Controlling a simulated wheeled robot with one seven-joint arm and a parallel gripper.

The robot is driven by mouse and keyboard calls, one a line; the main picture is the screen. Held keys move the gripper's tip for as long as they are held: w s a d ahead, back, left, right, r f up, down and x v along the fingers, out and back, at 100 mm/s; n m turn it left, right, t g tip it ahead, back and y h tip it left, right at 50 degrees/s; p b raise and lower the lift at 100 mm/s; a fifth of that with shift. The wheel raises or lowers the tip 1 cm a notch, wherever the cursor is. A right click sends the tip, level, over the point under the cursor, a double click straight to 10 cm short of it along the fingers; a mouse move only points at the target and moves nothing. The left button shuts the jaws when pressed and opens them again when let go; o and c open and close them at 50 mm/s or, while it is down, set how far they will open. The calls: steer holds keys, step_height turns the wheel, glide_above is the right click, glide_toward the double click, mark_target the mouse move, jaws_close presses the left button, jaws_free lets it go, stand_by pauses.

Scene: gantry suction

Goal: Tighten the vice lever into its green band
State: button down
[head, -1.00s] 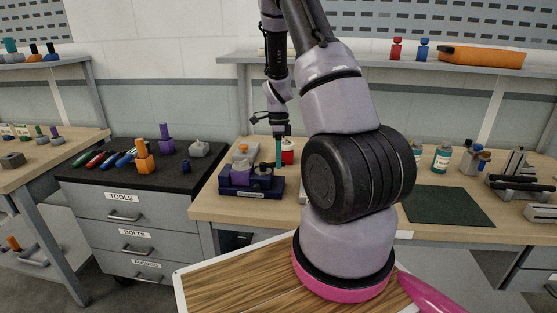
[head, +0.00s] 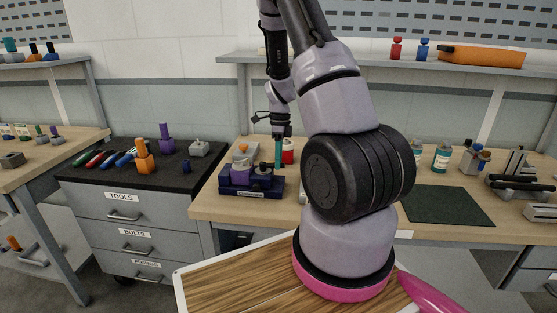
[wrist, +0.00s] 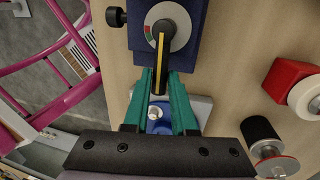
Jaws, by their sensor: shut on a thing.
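The vice is a dark blue block (wrist: 196,50), seen from above in the wrist view, with a grey round hub (wrist: 168,14) on it. A small patch with red and a green band (wrist: 148,36) shows at the hub's left side. The black lever (wrist: 161,62) with a yellow stripe runs from the hub down the picture, and I cannot tell that it meets the green. My gripper (wrist: 161,88), with teal fingers, is shut on the lever's outer end. In the head view my gripper (head: 278,153) is above the bench; the lever cannot be made out there.
A blue part with a silver bolt (wrist: 156,114) lies below the fingers. A red block (wrist: 291,78) and a black cylinder (wrist: 262,132) stand to the right.

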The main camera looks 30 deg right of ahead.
steer(key=m, duration=0.1)
steer(key=s+a+m, duration=0.1)
steer(key=m, duration=0.1)
steer(key=shift+s+y, duration=0.1)
steer(key=shift+y, duration=0.2)
steer(key=shift+s+a+m+t, duration=0.2)
steer(key=shift+a+m+t, duration=0.1)
steer(key=shift+m, duration=0.6)
steer(key=shift+s+a+m+t, duration=0.2)
steer(key=shift+a+m, duration=0.1)
steer(key=shift+m, duration=0.6)
steer(key=c, duration=0.7)
jaws_free()
steer(key=shift+c, duration=0.2)
steer(key=shift+r, duration=0.1)
step_height(320, 180, up, 10)
steer(key=d, duration=0.2)
steer(key=shift+w+r, duration=0.25)
steer(key=shift+w, duration=0.1)
